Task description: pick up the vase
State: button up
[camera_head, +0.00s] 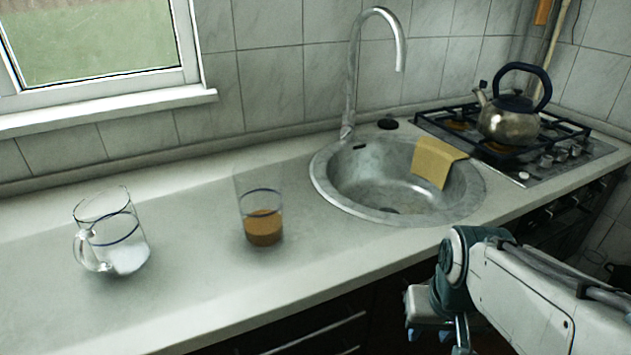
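No thing is plainly a vase. The nearest in shape is a tall clear glass vessel (262,217) with a blue ring and brown contents. It stands upright on the counter, left of the sink. A clear glass mug (117,236) with a handle, a blue ring and white contents stands farther left. My gripper (437,335) points down at the lower right, in front of the counter edge and apart from both vessels. Its tips are cut off by the bottom edge, so its opening and anything between the fingers are hidden.
The pale counter (190,280) is clear around both glasses. A round metal sink (375,185) with a tall tap (352,80) and a yellow cloth (435,162) lies to the right. A kettle (510,120) stands on the gas hob (560,158). A window sill (110,108) juts out behind.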

aim_at(261, 207)
jog(key=k, duration=1.3)
jog(key=u, duration=0.4)
jog(key=i, duration=0.7)
jog(key=u, duration=1)
jog(key=i, duration=0.75)
jog(key=u, duration=0.05)
